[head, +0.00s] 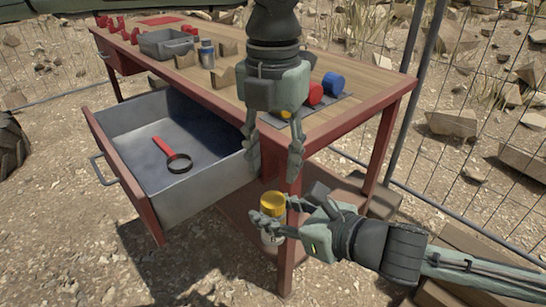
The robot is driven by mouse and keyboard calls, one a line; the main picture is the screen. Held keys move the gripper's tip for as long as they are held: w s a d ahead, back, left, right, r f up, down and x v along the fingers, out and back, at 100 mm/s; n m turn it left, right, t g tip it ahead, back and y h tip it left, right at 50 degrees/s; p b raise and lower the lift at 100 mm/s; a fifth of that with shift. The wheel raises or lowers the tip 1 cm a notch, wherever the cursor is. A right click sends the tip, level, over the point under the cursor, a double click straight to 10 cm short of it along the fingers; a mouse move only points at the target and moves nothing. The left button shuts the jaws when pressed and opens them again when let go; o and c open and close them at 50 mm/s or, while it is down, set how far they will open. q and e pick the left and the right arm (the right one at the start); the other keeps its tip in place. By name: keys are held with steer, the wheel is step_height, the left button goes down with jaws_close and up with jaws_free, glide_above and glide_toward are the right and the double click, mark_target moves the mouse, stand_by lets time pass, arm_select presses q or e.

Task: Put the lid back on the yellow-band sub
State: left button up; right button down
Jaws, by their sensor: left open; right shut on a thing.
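My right gripper (271,218) is shut on a small upright cylinder with a yellow upper part (273,201) and a pale lower part, which looks like the yellow-band sub. It holds it in front of the table's near leg, below the tabletop. My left gripper (273,160) is open and empty above it, fingers pointing down. On a dark mat (335,106) on the table lie a blue cylinder (334,84), a red cylinder (314,95) and a yellow piece (285,114), partly hidden by my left gripper. I cannot tell which piece is the lid.
An open drawer (205,197) holds a red-handled magnifying glass (173,154), left of my grippers. A wire fence stands at the right.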

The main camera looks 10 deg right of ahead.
mark_target(272, 199)
arm_select(q)
steer(key=shift+f, duration=4)
steer(key=c, duration=1)
steer(key=m, duration=0.6)
steer(key=shift+m, duration=0.3)
steer(key=shift+w, duration=0.1)
